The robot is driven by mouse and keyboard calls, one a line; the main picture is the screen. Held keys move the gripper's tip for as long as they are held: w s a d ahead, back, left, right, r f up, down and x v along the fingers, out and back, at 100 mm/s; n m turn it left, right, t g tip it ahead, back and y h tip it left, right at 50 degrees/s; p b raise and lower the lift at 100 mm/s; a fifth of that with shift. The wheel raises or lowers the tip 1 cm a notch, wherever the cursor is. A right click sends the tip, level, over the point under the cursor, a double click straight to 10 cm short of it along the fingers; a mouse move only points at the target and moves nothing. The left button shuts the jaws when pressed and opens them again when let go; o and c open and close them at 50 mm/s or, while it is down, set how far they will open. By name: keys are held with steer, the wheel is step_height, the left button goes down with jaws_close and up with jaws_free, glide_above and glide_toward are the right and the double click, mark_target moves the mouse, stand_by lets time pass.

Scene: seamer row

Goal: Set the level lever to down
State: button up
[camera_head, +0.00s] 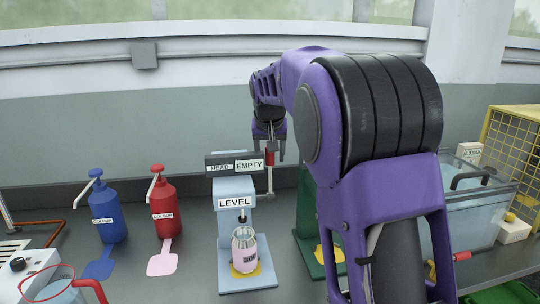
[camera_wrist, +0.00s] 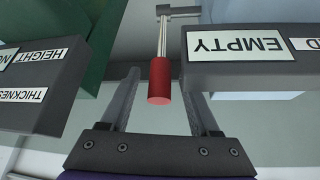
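The level machine (camera_head: 235,230) is a pale blue stand marked LEVEL, with a dark head box reading HEAD and EMPTY (camera_head: 249,165). Its lever (camera_head: 270,178) is a metal rod with a red grip at the right side, pointing up from a low pivot. The red grip (camera_wrist: 159,82) also shows in the wrist view. My gripper (camera_head: 269,150) is above the lever. In the wrist view my gripper (camera_wrist: 160,95) is open, one finger on each side of the red grip, with visible gaps. A pink can (camera_head: 244,255) stands on the machine's base.
The dark EMPTY box (camera_wrist: 250,65) is close beside the right finger in the wrist view. A green machine (camera_head: 305,215) stands to the right, partly hidden by my arm. Blue (camera_head: 108,215) and red (camera_head: 163,205) colour pump bottles stand to the left.

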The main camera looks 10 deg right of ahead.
steer(key=p+v, duration=0.2)
steer(key=v, duration=1.5)
steer(key=shift+r+p, duration=0.15)
steer(key=shift+p, duration=0.25)
steer(key=shift+s, duration=0.15)
steer(key=shift+r, duration=0.1)
steer(key=c, duration=0.4)
steer(key=shift+g, duration=0.6)
steer(key=w+p, duration=0.1)
steer(key=w, duration=0.1)
steer(key=w+p, duration=0.3)
steer(key=w, duration=0.1)
steer(key=shift+d+p, duration=0.25)
steer(key=shift+p, duration=0.05)
jaws_close()
steer(key=w+d+f+g+p, duration=0.1)
steer(key=w+d+f+p, duration=0.1)
steer(key=w+f+p, duration=0.3)
steer(key=w+a+b+x, duration=0.1)
steer(key=b+x, duration=0.1)
steer(key=x, duration=0.8)
steer(key=shift+s+a+r, duration=0.1)
steer(key=shift+s+r, duration=0.15)
steer(key=shift+s, duration=0.5)
steer(key=shift+s+a+r, duration=0.1)
steer(key=shift+s+r, duration=0.1)
steer(key=shift+s, duration=0.5)
steer(key=shift+s+a+r, duration=0.1)
steer(key=shift+s+r, duration=0.15)
steer(key=shift+s, duration=0.5)
